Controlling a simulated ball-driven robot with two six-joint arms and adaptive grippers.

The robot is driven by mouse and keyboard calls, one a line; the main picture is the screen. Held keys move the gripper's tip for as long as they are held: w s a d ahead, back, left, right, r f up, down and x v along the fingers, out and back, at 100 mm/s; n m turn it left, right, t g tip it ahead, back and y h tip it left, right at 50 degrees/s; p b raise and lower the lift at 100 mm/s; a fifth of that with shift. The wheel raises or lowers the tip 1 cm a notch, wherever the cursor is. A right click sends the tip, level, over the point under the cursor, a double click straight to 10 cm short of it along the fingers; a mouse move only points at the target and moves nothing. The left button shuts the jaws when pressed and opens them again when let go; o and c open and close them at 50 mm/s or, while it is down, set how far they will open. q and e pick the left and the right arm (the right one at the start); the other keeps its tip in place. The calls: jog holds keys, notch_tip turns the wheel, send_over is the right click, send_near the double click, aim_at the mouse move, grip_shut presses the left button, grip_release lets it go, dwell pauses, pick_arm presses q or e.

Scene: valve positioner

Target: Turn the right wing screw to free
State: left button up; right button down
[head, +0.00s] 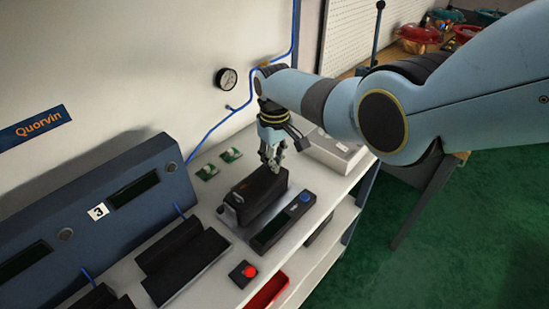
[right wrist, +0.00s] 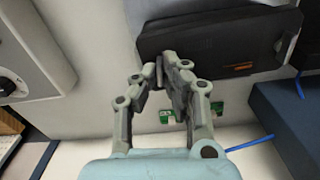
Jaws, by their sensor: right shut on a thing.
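The black positioner box (head: 262,199) stands on a grey plate on the white bench; in the right wrist view it (right wrist: 215,42) fills the upper right, with a small orange label. My right gripper (head: 273,165) reaches down to the right end of the box's top. In the right wrist view my right gripper (right wrist: 168,65) has its fingertips close together at the box's edge, shut on the right wing screw, which the fingers mostly hide. A small light part (head: 237,197) shows at the box's left end. My left gripper is not in view.
A console with a blue button (head: 305,198) lies right of the box, a red push button (head: 250,271) in front. Green circuit boards (head: 232,155) lie behind. Black holders (head: 180,260) and a dark blue panel (head: 110,205) stand left. A pale instrument (head: 335,150) stands behind right.

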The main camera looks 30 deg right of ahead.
jog(key=shift+n, duration=0.6)
jog(key=c, duration=1.5)
grip_release()
notch_tip(320, 180, up, 12)
